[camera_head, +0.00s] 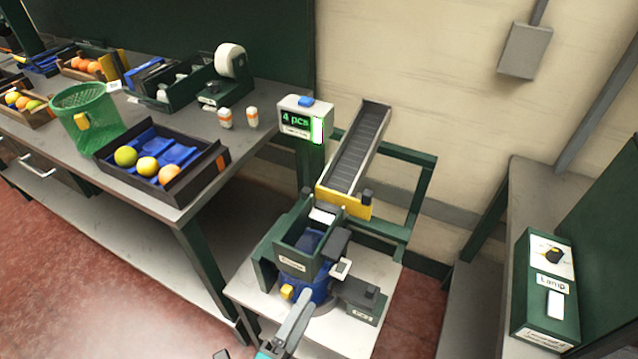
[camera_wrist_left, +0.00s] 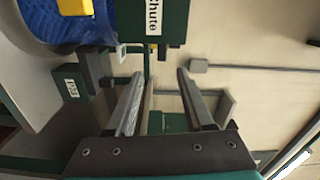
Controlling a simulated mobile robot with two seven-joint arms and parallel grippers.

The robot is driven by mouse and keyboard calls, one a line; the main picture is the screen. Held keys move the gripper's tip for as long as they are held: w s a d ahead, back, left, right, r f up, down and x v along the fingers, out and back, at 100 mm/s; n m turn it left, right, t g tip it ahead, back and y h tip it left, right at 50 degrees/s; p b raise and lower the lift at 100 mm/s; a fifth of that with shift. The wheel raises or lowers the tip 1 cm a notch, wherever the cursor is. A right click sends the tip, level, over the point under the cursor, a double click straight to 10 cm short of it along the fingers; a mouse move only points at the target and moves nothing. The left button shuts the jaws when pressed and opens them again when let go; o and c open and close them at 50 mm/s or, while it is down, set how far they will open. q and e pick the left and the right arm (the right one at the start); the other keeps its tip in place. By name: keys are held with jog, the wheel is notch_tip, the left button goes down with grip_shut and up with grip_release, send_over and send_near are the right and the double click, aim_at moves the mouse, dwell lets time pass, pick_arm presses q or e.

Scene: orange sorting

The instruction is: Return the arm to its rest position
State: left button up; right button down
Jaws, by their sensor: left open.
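My left gripper (camera_head: 296,312) comes in at the bottom of the head view, in front of the blue round base of the chute unit. Its wrist view shows two grey fingers (camera_wrist_left: 158,80) wide apart with nothing between them. The green box labelled "Chute" (camera_wrist_left: 167,20) lies just beyond the fingers in that view. The same box (camera_head: 295,263) stands on the small white table in the head view. I cannot tell whether a finger touches it. My right gripper is in neither view.
A long bench (camera_head: 62,150) at left carries a green basket (camera_head: 88,112) and a black tray (camera_head: 190,197) with fruit. A sloping chute (camera_head: 360,150) and a "4 pcs" display (camera_head: 296,119) stand behind. A green lamp box (camera_head: 545,310) is at right.

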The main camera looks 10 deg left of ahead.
pick_arm(q)
jog(key=s+a+f+n+g+y, duration=0.25)
jog(key=s+f+n+g, duration=0.2)
jog(key=f, duration=0.75)
jog(key=s+a+f+n+g+y, duration=0.25)
jog(key=s+f+n+g, duration=0.2)
jog(key=f, duration=0.75)
jog(key=s+a+f+n+g, duration=0.3)
jog(key=s+a+f+n, duration=0.1)
jog(key=s, duration=0.5)
jog(key=s+a+f+n+g+y+b, duration=0.1)
jog(key=s+a+f+n+g, duration=0.3)
jog(key=s, duration=0.5)
notch_tip(320, 180, down, 3)
jog(key=shift+r+n, duration=0.1)
jog(key=shift+n, duration=0.5)
jog(key=shift+d, duration=0.1)
